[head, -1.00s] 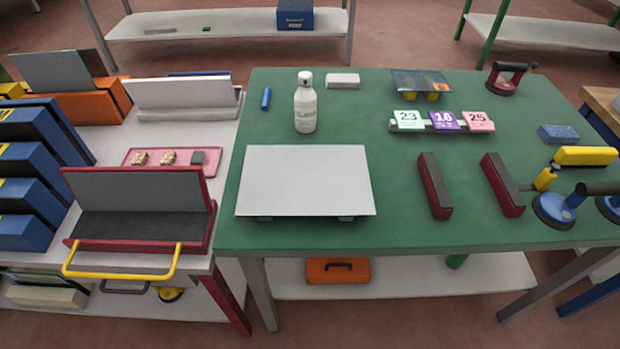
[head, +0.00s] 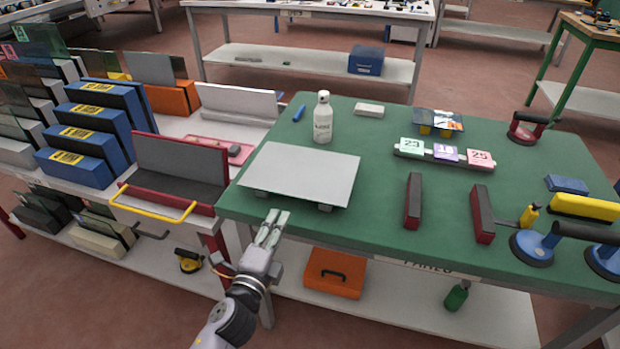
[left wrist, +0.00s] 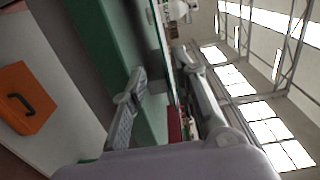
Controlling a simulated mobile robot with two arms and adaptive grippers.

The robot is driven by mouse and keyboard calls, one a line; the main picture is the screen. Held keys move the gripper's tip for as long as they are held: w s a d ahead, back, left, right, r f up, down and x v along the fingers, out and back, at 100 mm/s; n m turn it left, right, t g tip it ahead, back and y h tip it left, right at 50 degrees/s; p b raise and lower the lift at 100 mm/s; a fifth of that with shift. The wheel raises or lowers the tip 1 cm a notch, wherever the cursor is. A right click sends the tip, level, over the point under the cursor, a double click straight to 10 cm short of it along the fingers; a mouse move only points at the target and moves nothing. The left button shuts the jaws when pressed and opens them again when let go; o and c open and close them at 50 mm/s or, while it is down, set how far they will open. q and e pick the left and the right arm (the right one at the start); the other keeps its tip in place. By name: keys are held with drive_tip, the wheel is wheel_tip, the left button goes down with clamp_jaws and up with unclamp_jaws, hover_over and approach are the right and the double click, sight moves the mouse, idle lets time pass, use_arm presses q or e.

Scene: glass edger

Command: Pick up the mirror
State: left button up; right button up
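The mirror appears to be the flat pale grey panel (head: 302,172) lying level on small dark supports, raised above the green table (head: 395,165) at its front left. My left gripper (head: 275,226) is at the table's front edge, just in front of the panel's near edge, pointing toward it. In the left wrist view the fingers (left wrist: 165,97) are apart with nothing clasped. The panel's thin edge (left wrist: 159,35) lies ahead, in line with the gap between them. My right gripper is in no view.
A white bottle (head: 323,118) stands behind the panel. Two dark red padded bars (head: 413,200) lie to its right. A red tray rack with a yellow handle (head: 170,205) is at left. An orange toolbox (head: 335,271) sits on the lower shelf.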

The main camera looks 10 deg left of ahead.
use_arm(q)
approach(298, 176)
drive_tip(key=w, duration=0.2)
drive_tip(key=w+d, duration=0.1)
drive_tip(key=w, duration=0.1)
drive_tip(key=shift+w+f+b, duration=0.2)
drive_tip(key=shift+w+b, duration=0.05)
drive_tip(key=shift+b, duration=0.15)
drive_tip(key=shift+w+a, duration=0.1)
drive_tip(key=shift+w, duration=0.35)
drive_tip(key=w, duration=0.1)
drive_tip(key=w+b, duration=0.1)
drive_tip(key=w, duration=0.3)
drive_tip(key=shift+a, duration=0.3)
drive_tip(key=shift+s, duration=0.1)
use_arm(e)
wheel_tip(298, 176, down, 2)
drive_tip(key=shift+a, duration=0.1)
use_arm(q)
drive_tip(key=shift+r, duration=0.1)
drive_tip(key=shift+c, duration=0.2)
clamp_jaws()
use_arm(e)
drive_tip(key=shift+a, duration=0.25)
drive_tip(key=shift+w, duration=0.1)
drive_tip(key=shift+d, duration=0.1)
